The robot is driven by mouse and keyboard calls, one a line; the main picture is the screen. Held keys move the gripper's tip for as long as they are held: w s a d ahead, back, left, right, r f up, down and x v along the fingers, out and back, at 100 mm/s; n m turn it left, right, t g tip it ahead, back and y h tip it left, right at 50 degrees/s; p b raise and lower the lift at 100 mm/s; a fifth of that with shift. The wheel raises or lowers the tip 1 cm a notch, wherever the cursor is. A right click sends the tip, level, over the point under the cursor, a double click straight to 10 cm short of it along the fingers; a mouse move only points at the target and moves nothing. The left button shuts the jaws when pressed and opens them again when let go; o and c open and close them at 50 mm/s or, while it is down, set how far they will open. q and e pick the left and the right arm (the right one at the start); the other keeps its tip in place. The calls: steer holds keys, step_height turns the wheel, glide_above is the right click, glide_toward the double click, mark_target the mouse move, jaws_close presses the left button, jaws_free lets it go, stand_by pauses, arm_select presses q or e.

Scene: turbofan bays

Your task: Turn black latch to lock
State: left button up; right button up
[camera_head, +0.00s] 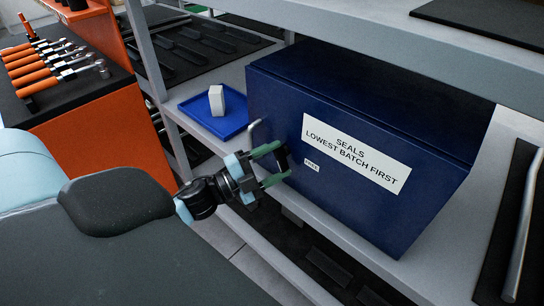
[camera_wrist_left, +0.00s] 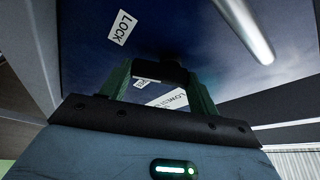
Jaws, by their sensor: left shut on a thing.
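The black latch (camera_head: 281,157) is on the left part of the front of a dark blue cabinet (camera_head: 270,95). My left gripper (camera_head: 277,165) is shut on it, with one green finger on each side. In the left wrist view the black latch (camera_wrist_left: 173,72) sits between the fingertips of my left gripper (camera_wrist_left: 163,84), largely hidden behind them. A white LOCK label (camera_wrist_left: 122,27) is on the cabinet face there. My right gripper is in neither view.
A metal handle (camera_head: 254,131) stands out beside the latch; it also shows in the wrist view (camera_wrist_left: 245,30). A blue tray (camera_head: 205,119) with a pale block (camera_head: 217,100) lies on the shelf left of the cabinet. An orange tool cart (camera_head: 95,135) stands at left.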

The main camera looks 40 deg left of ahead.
arm_select(q)
steer(key=shift+a+r+m+g+p, duration=0.15)
steer(key=shift+m+g+p, duration=0.35)
steer(key=shift+m+p, duration=0.6)
steer(key=shift+a+m+g+p, duration=0.15)
steer(key=shift+m+g+p, duration=0.4)
steer(key=shift+m, duration=0.95)
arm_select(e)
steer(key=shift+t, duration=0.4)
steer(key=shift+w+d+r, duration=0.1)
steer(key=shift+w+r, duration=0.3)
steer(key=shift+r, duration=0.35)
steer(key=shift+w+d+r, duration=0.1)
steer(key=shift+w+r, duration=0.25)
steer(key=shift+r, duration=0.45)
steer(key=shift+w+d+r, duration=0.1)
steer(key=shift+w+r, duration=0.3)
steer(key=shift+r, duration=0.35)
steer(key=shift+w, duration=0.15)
arm_select(q)
steer(key=o, duration=1)
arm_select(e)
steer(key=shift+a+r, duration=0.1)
